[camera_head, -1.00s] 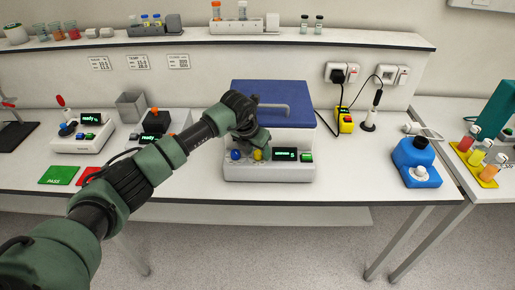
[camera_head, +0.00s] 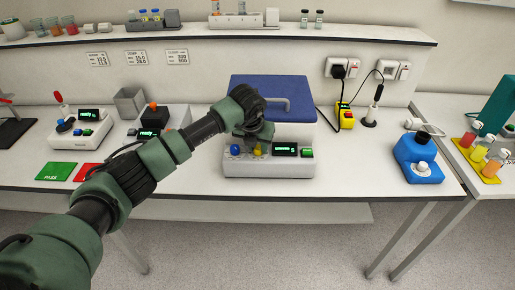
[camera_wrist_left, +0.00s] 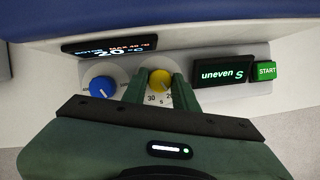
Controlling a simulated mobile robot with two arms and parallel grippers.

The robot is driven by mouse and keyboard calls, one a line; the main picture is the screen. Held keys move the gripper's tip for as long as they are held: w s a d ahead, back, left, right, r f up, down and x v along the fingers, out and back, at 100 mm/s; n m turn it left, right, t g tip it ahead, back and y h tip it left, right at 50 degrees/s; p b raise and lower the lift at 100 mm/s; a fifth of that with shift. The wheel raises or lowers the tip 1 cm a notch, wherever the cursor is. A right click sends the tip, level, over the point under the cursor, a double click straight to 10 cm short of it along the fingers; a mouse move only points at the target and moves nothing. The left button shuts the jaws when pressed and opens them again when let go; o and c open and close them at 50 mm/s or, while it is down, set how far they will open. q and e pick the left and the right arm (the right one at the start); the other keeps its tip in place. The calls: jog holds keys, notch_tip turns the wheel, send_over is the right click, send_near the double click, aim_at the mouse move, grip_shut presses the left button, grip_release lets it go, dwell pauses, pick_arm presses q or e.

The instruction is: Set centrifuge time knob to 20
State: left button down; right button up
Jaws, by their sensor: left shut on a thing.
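The centrifuge (camera_head: 267,171) is a white box with a blue lid (camera_head: 268,97) and a control panel on its front. On the panel are a yellow knob (camera_wrist_left: 160,78), a blue knob (camera_wrist_left: 102,87), a dark display (camera_wrist_left: 222,72) reading "uneven" and a green START button (camera_wrist_left: 264,70). The yellow knob's scale shows 30, 20 and "s" below it; its pointer cannot be made out. My left gripper (camera_wrist_left: 160,88) is shut on the yellow knob, one finger on each side; in the head view the wrist (camera_head: 255,125) covers part of the panel. My right gripper is not in view.
A lid handle (camera_head: 272,101) sticks out just beside my left wrist. A yellow device (camera_head: 346,118) and a blue device (camera_head: 417,158) stand to the right. Other instruments and green and red pads stand to the left. Bench in front of the centrifuge is clear.

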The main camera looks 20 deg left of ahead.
pick_arm(q)
jog(key=c, duration=1.1)
grip_release()
jog(key=shift+r, duration=0.1)
jog(key=shift+s+r, duration=0.1)
jog(key=shift+r, duration=0.25)
jog(key=b+v, duration=0.2)
jog(key=v, duration=0.5)
jog(key=shift+f, duration=0.1)
jog(key=shift+s, duration=0.1)
